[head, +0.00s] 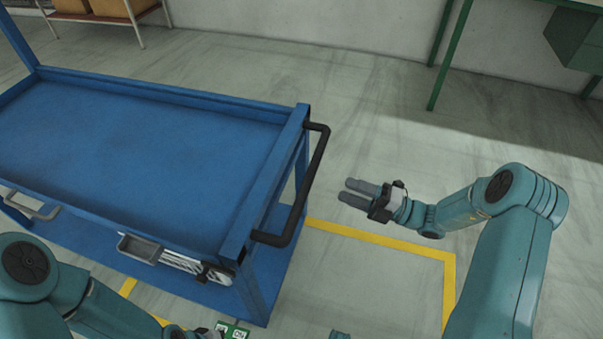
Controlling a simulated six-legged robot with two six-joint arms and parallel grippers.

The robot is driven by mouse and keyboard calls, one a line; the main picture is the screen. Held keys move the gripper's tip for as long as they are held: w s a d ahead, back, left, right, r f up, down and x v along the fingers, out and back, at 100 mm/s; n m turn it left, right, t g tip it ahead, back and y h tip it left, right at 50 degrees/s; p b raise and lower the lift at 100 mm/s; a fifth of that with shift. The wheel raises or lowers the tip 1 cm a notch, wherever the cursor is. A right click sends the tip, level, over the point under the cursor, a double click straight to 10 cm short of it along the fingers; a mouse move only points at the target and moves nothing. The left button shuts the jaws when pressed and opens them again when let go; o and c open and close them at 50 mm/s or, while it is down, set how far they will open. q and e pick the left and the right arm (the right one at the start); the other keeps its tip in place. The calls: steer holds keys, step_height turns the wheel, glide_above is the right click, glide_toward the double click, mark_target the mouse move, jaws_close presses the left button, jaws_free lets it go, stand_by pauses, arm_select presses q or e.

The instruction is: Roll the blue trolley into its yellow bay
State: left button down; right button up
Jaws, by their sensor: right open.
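The blue trolley (150,150) fills the left of the head view, with a flat, empty top and a lower shelf. A black bar handle (317,180) sticks out from its right end. The yellow bay line (385,238) runs on the floor from behind the trolley to a corner at the right; short yellow pieces (128,287) show at lower left. The trolley stands across part of the outline. My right gripper (350,192) is open and empty, right of the handle and apart from it. My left gripper (210,333) is at the bottom edge, mostly cut off.
A green-legged bench (440,55) and a shelf with boxes (105,10) stand behind. Floor to the right is clear.

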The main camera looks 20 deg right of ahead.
steer(key=b+x, duration=0.1)
steer(key=x, duration=1.2)
steer(key=shift+w, duration=0.1)
jaws_close()
